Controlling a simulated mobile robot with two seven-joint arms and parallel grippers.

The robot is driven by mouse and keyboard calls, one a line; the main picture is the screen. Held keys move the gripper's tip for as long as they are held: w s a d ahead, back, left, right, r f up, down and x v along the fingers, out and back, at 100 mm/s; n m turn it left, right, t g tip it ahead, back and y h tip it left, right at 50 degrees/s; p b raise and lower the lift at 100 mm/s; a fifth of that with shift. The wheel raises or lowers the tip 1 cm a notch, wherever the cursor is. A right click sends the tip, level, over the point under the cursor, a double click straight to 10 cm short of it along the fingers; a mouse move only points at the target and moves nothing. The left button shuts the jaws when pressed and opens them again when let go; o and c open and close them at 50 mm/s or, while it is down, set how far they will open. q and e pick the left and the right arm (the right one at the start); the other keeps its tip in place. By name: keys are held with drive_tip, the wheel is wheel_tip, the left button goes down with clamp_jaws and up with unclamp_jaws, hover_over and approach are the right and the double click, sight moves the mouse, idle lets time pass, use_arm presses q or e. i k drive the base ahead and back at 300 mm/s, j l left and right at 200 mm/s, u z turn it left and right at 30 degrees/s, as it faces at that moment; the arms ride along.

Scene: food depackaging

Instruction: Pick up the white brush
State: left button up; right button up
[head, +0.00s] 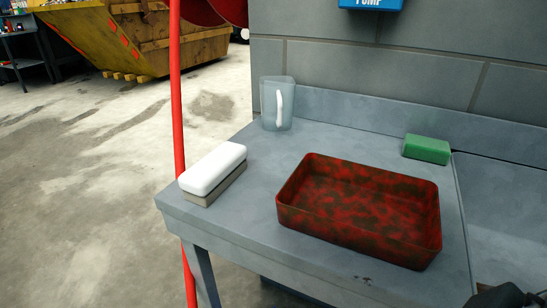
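The white brush (212,168) lies near the left front corner of the grey counter (255,220) in the head view. It has a rounded white block on top and a grey-brown layer below, which rests on the counter. Nothing touches it from above, and its top and front sides are in plain view. I see neither my left nor my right gripper clearly in this view.
A red and dark mottled tray (358,240) stands right of the brush, with bare counter between. A clear jug (278,105) and a green sponge (427,149) stand behind. A red pole (176,90) rises close to the brush's left. A dark shape (498,298) at bottom right is unclear.

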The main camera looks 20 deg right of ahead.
sight(201, 183)
drive_tip(key=i+l+u, duration=0.15)
drive_tip(key=u, duration=0.25)
drive_tip(key=i+l+u, duration=0.15)
drive_tip(key=l+u, duration=0.25)
drive_tip(key=i+l+u, duration=0.1)
drive_tip(key=l+u, duration=0.15)
drive_tip(key=u, duration=0.15)
